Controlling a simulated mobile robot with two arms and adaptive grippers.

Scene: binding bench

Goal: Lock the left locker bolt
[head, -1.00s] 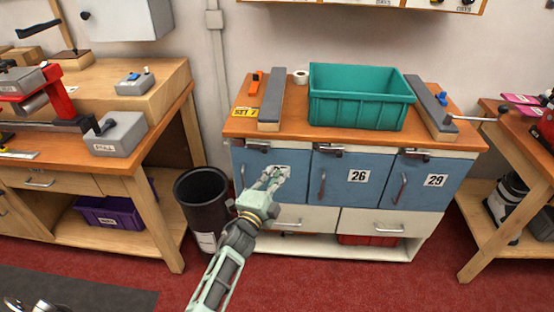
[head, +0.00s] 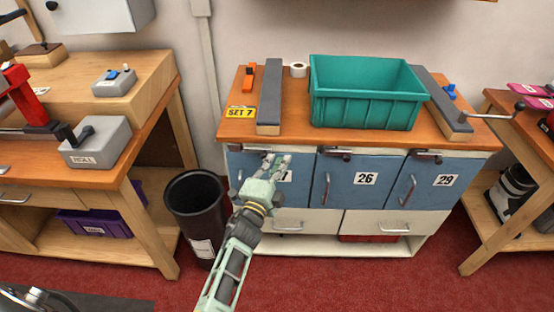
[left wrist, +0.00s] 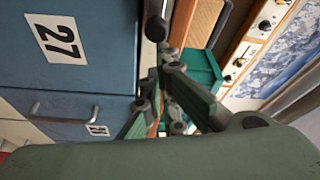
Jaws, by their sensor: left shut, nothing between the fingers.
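The left locker door (head: 239,178) is blue and closed, in the bench cabinet. The wrist view shows its number 27 (left wrist: 55,38), partly covered by my gripper in the head view. The left locker bolt (head: 254,149) is a small dark metal piece along the door's top edge. A dark rounded knob (left wrist: 155,28) shows by that edge in the wrist view. My left gripper (head: 276,161) is shut and empty, in front of the door's upper part, just below the bolt. I cannot tell whether it touches anything. My right gripper is not in view.
Lockers 26 (head: 355,182) and 29 (head: 432,184) stand to the right, with similar bolts. A teal bin (head: 366,106) and grey-topped bars sit on the bench top. A black waste bin (head: 197,215) stands on the floor at left.

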